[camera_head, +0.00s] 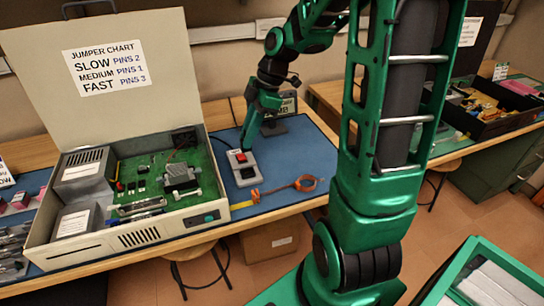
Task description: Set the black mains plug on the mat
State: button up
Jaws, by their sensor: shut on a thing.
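My gripper (244,147) points down over the far end of a grey box (253,181) on the blue mat (290,151). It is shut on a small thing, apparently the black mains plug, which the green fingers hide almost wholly. I cannot tell whether the plug touches the box. The box has a red switch (240,157) close below the fingertips and a dark square spot (247,173) nearer the front. A thin black cable runs down the wall side behind my gripper.
An open computer case (140,238) with a green board stands left of the box, its lid upright. A small stand with a sign is behind. Bare mat lies right.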

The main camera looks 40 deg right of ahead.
jog(key=d+f, duration=0.2)
jog(key=d, duration=0.1)
jog(key=s+d+f, duration=0.1)
jog(key=d, duration=0.2)
jog(key=s+d+f, duration=0.1)
jog(key=d+f, duration=0.1)
jog(key=d, duration=0.1)
jog(key=shift+s+f, duration=0.2)
jog(key=shift+f, duration=0.15)
jog(key=shift+s+f, duration=0.1)
jog(key=shift+f, duration=1.9)
jog(key=shift+f, duration=0.1)
jog(key=o, duration=0.8)
jog(key=v, duration=1.2)
jog(key=s+a+m+h, duration=0.2)
jog(key=s+a+m, duration=0.1)
jog(key=s+m, duration=0.7)
jog(key=s+a+m+g+h, duration=0.1)
jog(key=s+a+m+h, duration=0.1)
jog(key=s+m, duration=0.8)
jog(key=shift+s+a+r+m, duration=0.35)
jog(key=shift+a+r+m, duration=0.15)
jog(key=shift+a+m, duration=0.1)
